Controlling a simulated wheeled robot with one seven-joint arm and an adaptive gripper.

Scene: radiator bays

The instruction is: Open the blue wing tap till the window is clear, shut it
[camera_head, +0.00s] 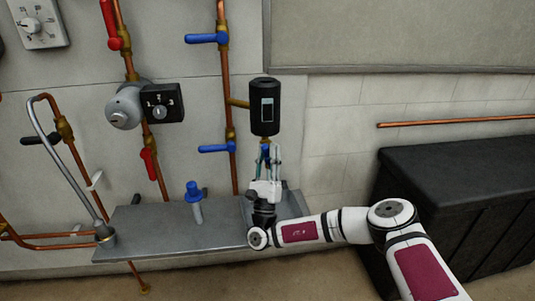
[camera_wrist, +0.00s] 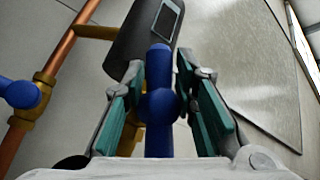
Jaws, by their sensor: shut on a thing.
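The blue wing tap (camera_wrist: 160,105) sits below a black cylindrical housing (camera_head: 265,92). In the wrist view one wing points up toward the housing and the other down toward my wrist. My gripper (camera_head: 265,152) is directly under the housing, pointing up. Its green-padded fingers stand either side of the tap and are shut on it. In the head view the fingers hide most of the tap.
Blue lever handles (camera_head: 207,38) sit on the copper pipe (camera_head: 228,100) left of the housing. A grey shelf (camera_head: 165,228) below carries a blue-topped fitting (camera_head: 194,190). A black chest (camera_head: 450,180) stands at the right. The wall between housing and chest is clear.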

